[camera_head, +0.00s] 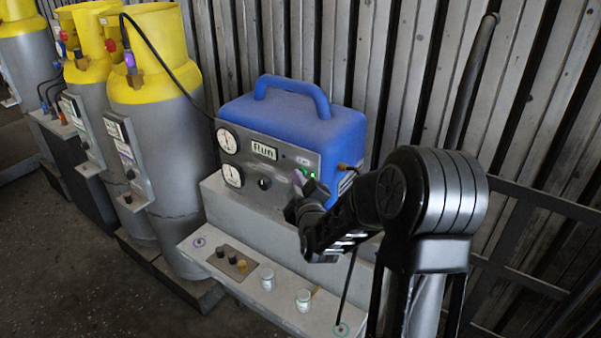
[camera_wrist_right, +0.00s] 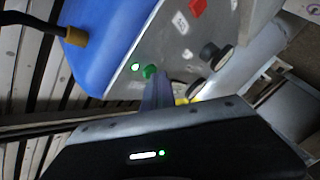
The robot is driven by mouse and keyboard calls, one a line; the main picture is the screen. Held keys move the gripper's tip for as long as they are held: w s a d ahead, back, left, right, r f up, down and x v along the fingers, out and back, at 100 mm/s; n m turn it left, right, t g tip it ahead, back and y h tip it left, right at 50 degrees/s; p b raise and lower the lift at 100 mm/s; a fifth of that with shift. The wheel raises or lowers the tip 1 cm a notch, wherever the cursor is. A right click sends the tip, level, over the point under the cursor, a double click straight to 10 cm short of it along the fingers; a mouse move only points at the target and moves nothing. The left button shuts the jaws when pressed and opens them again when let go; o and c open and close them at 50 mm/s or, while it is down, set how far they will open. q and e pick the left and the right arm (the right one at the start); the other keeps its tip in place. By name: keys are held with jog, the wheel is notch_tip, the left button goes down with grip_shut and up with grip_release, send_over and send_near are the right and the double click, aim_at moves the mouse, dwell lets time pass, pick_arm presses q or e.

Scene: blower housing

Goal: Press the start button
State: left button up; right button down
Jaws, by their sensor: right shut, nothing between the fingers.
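The blue machine (camera_head: 290,125) has a grey front panel with a small green button (camera_head: 313,174) on its right side. In the right wrist view the green button (camera_wrist_right: 150,71) stands out from the panel beside a lit green spot (camera_wrist_right: 135,67). My right gripper (camera_head: 303,185) is shut and empty, in front of the panel's right side. In the wrist view its closed fingertips (camera_wrist_right: 155,82) are right at the green button. I cannot tell whether they touch it. My left gripper is in neither view.
The panel also carries two round gauges (camera_head: 227,141) and a display (camera_head: 264,150). Two small jars (camera_head: 303,300) and a plate with knobs (camera_head: 228,262) stand on the low ledge (camera_head: 205,243). Grey-yellow gas cylinders (camera_head: 160,100) stand left; a black hose runs to the machine.

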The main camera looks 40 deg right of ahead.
jog(key=shift+s+a, duration=0.15)
jog(key=shift+a, duration=0.35)
jog(key=a, duration=0.2)
jog(key=s+a, duration=0.1)
jog(key=a, duration=0.2)
jog(key=shift+s+a, duration=0.35)
dwell(1.0)
